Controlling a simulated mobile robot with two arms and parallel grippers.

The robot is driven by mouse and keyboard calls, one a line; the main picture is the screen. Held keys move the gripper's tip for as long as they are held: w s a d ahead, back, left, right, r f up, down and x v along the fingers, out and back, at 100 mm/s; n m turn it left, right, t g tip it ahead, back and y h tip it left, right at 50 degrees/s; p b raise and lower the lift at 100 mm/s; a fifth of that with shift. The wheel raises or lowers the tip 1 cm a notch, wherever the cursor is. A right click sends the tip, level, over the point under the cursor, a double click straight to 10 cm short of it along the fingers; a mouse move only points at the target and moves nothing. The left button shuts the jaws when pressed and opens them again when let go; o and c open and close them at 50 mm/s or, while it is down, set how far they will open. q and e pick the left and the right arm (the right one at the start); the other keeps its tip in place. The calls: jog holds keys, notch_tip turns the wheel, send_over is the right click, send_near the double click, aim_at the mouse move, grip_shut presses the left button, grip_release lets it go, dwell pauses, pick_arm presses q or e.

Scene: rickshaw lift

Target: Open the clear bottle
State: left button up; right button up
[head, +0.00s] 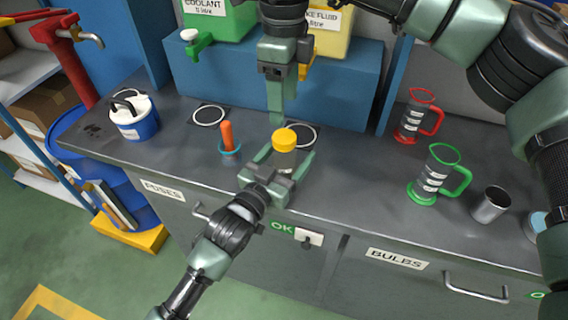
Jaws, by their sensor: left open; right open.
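The clear bottle (285,158) stands on the dark counter with a yellow cap (284,138) on top. My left gripper (287,156) is open, with one finger on each side of the bottle body. I cannot tell whether the fingers touch it. My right gripper (279,115) points down from above, just behind and above the yellow cap. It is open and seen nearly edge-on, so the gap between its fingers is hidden. The lower part of the bottle is partly hidden by my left gripper.
An orange-handled tool in a blue cup (230,154) stands left of the bottle. A blue white-lidded container (134,118) is farther left. Red (416,116) and green (434,175) measuring jugs and a metal cup (491,204) stand right. Coolant (217,18) and yellow fluid (338,42) containers are behind.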

pick_arm(q)
jog(key=shift+w, duration=0.1)
jog(key=c, duration=1.1)
pick_arm(e)
jog(key=shift+w, duration=0.1)
pick_arm(q)
grip_shut()
